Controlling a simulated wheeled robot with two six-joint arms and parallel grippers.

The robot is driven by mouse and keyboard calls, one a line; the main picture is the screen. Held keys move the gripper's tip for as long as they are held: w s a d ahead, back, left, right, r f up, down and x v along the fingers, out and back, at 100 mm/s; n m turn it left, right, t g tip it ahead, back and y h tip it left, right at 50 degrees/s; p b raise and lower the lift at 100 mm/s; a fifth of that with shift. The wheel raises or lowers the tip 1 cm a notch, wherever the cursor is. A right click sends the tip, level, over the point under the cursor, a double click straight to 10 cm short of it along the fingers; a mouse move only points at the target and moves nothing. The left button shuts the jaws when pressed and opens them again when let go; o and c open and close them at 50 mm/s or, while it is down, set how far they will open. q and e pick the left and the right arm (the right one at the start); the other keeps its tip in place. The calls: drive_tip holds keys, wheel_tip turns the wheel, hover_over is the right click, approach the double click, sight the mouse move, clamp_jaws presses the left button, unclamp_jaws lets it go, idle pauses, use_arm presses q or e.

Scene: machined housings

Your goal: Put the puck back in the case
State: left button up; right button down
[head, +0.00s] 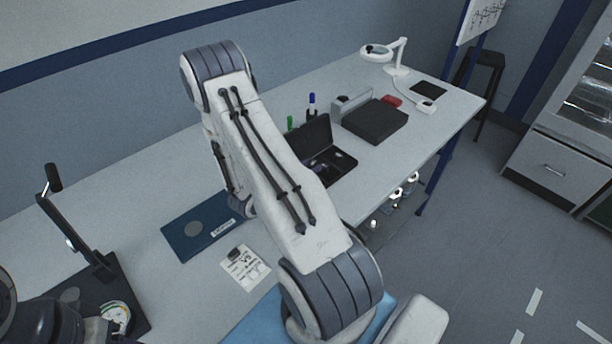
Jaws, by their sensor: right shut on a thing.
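An open black case (344,168) stands on the bench behind my right arm, its lid (313,133) raised. Small items lie inside, too small to name. A flat grey disc (193,229) lies on a dark blue mat (178,240); I cannot tell whether it is the puck or a mark. My right arm folds across the middle of the view. Its gripper (244,208) is low over the bench at the mat's right end, mostly hidden behind my upper arm. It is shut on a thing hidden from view. My left gripper is not in view.
A printed card (244,268) lies near the mat. A stand with a dial gauge (116,318) is at lower left. A closed dark box (375,121), a red item (392,101) and a magnifier lamp (397,68) stand farther back. The bench's right edge drops to the floor.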

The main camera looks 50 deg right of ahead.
drive_tip(key=shift+w+a+f, duration=0.25)
drive_tip(key=shift+a+f, duration=0.1)
drive_tip(key=shift+f, duration=0.1)
drive_tip(key=shift+f+p, duration=0.4)
drive_tip(key=shift+f, duration=1.4)
drive_tip(key=c, duration=1)
unclamp_jaws()
drive_tip(key=shift+f, duration=0.1)
drive_tip(key=o, duration=0.4)
drive_tip(key=shift+o, duration=0.2)
